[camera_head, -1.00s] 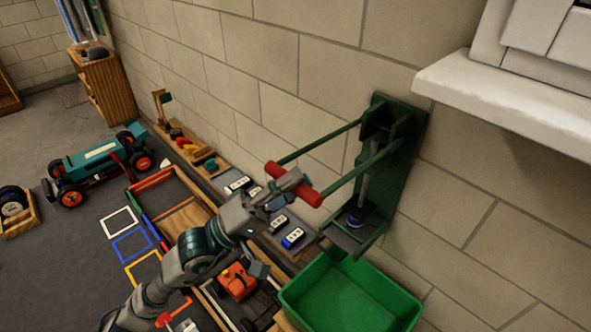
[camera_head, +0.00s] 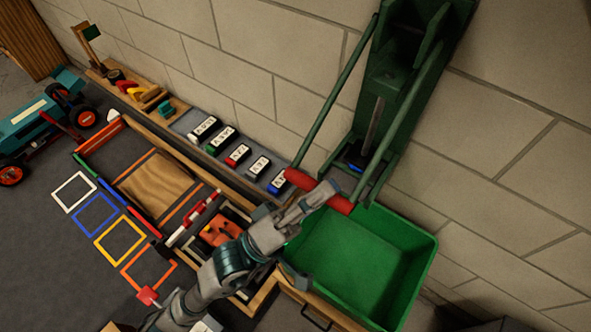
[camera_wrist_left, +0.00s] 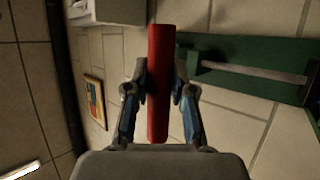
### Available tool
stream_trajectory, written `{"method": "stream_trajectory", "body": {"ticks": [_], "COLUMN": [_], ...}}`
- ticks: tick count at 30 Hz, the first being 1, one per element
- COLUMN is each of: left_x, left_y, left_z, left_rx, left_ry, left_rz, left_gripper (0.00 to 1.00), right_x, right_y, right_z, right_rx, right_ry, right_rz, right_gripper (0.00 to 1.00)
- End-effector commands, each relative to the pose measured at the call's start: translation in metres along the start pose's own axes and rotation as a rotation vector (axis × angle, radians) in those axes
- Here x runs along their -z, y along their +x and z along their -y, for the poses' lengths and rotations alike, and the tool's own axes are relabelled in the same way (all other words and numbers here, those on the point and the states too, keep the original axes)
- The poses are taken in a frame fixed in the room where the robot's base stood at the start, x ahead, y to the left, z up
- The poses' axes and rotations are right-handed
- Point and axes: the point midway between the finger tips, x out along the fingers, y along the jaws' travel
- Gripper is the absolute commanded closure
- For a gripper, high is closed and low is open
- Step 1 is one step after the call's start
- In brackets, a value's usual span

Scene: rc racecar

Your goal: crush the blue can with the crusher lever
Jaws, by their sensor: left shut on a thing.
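The green crusher (camera_head: 389,95) is fixed to the block wall. Its two lever arms slope down and forward to a red handle bar (camera_head: 341,206). My left gripper (camera_head: 325,193) is shut on this red handle, and the left wrist view shows the handle (camera_wrist_left: 158,85) between both fingers (camera_wrist_left: 160,88). A flattened blue piece, the can (camera_head: 356,166), shows at the crusher's base under the press rod. The lever arm partly covers it. My right gripper is out of view.
The empty green bin stands below the crusher. Several labelled small blocks (camera_head: 238,155) line a shelf along the wall. A wooden-edged tray (camera_head: 155,180) and coloured floor squares (camera_head: 95,213) lie left. A teal race car (camera_head: 35,120) stands at the far left.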

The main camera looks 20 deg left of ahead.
Motion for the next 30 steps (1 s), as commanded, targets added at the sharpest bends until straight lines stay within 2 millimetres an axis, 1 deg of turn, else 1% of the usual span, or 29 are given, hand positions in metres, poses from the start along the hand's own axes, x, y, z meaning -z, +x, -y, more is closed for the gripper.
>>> {"method": "stream_trajectory", "body": {"ticks": [1,5,8,16,17,18,19,20,30], "left_x": [0.0008,-0.0025,-0.0026,-0.0010,-0.0008,-0.0008,-0.0008,-0.0009,-0.0021], "left_y": [0.0004,0.0025,0.0031,0.0027,0.0026,0.0025,0.0024,0.0022,0.0015], "left_z": [0.0077,0.0091,0.0092,0.0086,0.0087,0.0087,0.0085,0.0081,0.0038], "left_rx": [0.003,-0.011,-0.015,-0.016,-0.016,-0.016,-0.016,-0.017,-0.024], "left_ry": [0.004,0.012,0.015,0.015,0.014,0.014,0.014,0.014,0.013], "left_rz": [-0.006,-0.007,-0.008,-0.009,-0.009,-0.009,-0.009,-0.009,-0.007], "left_gripper": [1.00,1.00,1.00,1.00,0.69,0.59,0.52,0.51,0.51], "right_x": [-0.0001,0.0009,-0.0027,-0.0025,-0.0025,-0.0022,-0.0022,-0.0022,-0.0025], "right_y": [-0.0002,0.0014,0.0027,0.0031,0.0031,0.0032,0.0032,0.0032,0.0018], "right_z": [-0.0001,0.0002,0.0024,0.0024,0.0024,0.0024,0.0023,0.0023,0.0026], "right_rx": [0.001,0.003,0.006,0.007,0.007,0.007,0.007,0.006,0.005], "right_ry": [0.000,-0.001,-0.002,-0.002,-0.002,-0.002,-0.002,-0.002,-0.001], "right_rz": [-0.004,-0.011,-0.010,-0.011,-0.011,-0.011,-0.012,-0.012,-0.004], "right_gripper": [0.60,0.60,0.60,0.60,0.60,0.60,0.60,0.60,0.60]}}
